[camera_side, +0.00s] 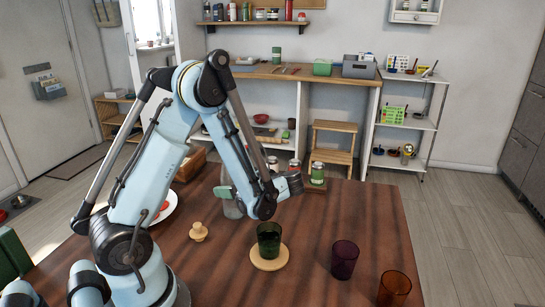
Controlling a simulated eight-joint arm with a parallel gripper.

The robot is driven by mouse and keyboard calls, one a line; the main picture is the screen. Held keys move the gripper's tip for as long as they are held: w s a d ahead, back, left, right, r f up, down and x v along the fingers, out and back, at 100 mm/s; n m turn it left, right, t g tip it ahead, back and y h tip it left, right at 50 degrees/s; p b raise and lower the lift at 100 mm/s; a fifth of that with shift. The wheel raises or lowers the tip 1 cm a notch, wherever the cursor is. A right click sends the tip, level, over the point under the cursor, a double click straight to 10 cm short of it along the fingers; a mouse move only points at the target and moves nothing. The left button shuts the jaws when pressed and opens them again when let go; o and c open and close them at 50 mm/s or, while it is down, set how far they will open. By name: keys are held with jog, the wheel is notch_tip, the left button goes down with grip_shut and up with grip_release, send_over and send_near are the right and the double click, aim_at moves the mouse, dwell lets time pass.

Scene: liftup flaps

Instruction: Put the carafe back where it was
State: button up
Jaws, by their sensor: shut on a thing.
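A clear greyish glass vessel, which looks like the carafe (231,210), is on or just above the wooden table, left of my wrist. My forearm and wrist hide much of it, so I cannot tell whether its base touches the table. My gripper (226,192) is at its upper part, mostly hidden behind my arm, and is shut on it. A wooden stopper-like piece (198,232) stands on the table to the left. A round wooden coaster (257,264) lies in front, with a dark green glass (269,241) upright on it.
A purple glass (345,259) and an amber glass (393,289) stand at the front right. Several jars, one with a green label (317,174), stand behind my wrist. A white plate (171,210) is at the left. The table's right side (365,210) is clear.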

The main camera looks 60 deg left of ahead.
jog(key=shift+f, duration=0.1)
jog(key=o, duration=1.3)
jog(key=shift+o, duration=0.2)
jog(key=shift+d+r, duration=0.1)
jog(key=shift+r, duration=0.1)
jog(key=w+d+r+n+t+h, duration=0.1)
jog(key=d+r+n+t+h, duration=0.1)
jog(key=d+n+t+h, duration=0.2)
jog(key=d+r+n+t+h, duration=0.3)
jog(key=d+n+t+h, duration=0.1)
jog(key=d, duration=0.6)
jog(key=w+d+r+n+t+h, duration=0.1)
jog(key=d+r+n+t+h, duration=0.1)
jog(key=d+n+t+h, duration=0.2)
jog(key=shift+w+d+r+n+t, duration=0.3)
jog(key=shift+d+n, duration=0.3)
jog(key=shift+d, duration=1.05)
